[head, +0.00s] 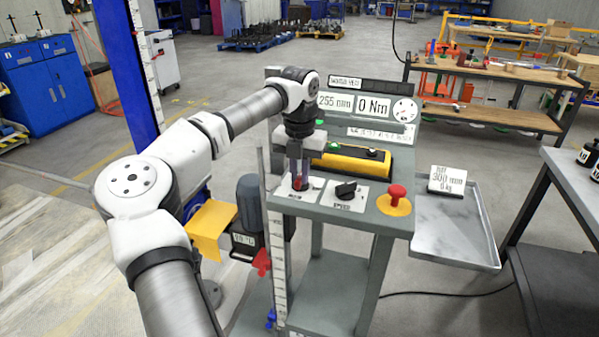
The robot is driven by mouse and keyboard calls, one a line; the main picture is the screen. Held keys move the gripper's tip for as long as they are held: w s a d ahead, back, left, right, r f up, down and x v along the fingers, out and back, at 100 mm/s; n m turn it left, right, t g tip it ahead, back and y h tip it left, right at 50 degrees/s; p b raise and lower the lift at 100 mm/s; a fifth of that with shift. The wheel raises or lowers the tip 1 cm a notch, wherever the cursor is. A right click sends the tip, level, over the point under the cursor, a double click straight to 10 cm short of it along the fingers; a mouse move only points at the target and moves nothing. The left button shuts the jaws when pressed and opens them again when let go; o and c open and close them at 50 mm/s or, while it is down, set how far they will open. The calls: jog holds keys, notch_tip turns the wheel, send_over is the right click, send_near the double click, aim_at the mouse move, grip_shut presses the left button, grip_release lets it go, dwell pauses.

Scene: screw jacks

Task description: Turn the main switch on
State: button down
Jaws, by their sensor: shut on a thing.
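The main switch (299,184) is a red knob on a white plate at the left of the grey control stand's top (365,215). My gripper (299,178) points straight down over it, its fingers shut on the red knob. The fingers hide part of the knob, and I cannot tell which way it is turned. The display behind reads 255 mm (336,103) and 0 Nm (373,105).
To the right of the switch are a black speed knob (346,190) and a red mushroom button (396,192) on a yellow disc. A yellow box (355,163) lies behind. A metal tray (455,235) hangs at the right, and a motor (250,205) stands left.

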aim_at(299, 177)
jog(key=c, duration=1.4)
grip_release()
jog(key=shift+c, duration=0.2)
notch_tip(299, 177, up, 14)
jog(key=b, duration=0.1)
